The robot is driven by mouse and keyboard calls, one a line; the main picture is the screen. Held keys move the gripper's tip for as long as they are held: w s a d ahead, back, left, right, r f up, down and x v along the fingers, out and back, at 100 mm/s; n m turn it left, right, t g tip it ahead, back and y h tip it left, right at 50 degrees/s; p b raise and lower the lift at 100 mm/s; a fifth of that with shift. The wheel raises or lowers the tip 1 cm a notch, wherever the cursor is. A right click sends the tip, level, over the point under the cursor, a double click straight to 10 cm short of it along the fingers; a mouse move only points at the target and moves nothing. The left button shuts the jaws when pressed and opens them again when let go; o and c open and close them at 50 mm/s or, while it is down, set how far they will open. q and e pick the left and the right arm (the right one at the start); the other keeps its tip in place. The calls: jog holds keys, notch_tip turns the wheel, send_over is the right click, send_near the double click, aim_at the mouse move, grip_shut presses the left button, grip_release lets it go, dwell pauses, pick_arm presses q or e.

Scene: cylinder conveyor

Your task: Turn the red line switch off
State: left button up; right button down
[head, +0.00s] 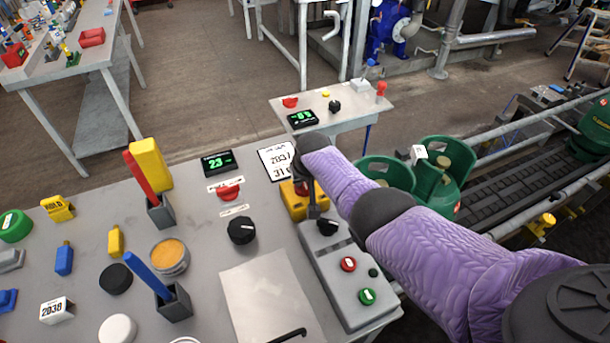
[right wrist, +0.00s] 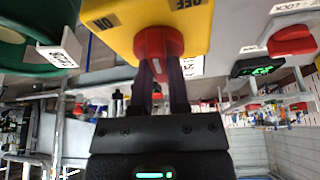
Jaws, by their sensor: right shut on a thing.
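The red line switch is a red knob (right wrist: 158,44) on a yellow box (right wrist: 117,25) marked ON and OFF, seen upside down in the right wrist view. In the head view the yellow box (head: 294,206) stands at the right edge of the grey table, and my arm hides most of its knob. My right gripper (right wrist: 163,75) is shut on the red knob, one dark finger on each side. In the head view the right gripper (head: 311,203) is mostly hidden by its own wrist. Which mark the knob points to cannot be told. My left gripper is out of view.
A grey control box (head: 340,275) with red and green buttons stands just in front of the yellow box. A black dial (head: 241,230), a red knob (head: 229,191) and a display (head: 217,163) lie left. Green cylinders (head: 440,170) stand by the conveyor (head: 510,180) at right.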

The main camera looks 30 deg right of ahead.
jog(key=m+h, duration=0.1)
jog(key=m, duration=0.2)
jog(key=shift+a+m+b, duration=0.1)
jog(key=shift+m+b, duration=0.2)
jog(key=shift+m+g+h+b, duration=0.4)
jog(key=shift+m+h+b, duration=0.1)
jog(key=shift+m, duration=0.5)
jog(key=shift+m+g+b, duration=0.3)
jog(key=shift+m, duration=0.5)
jog(key=c, duration=0.6)
grip_release()
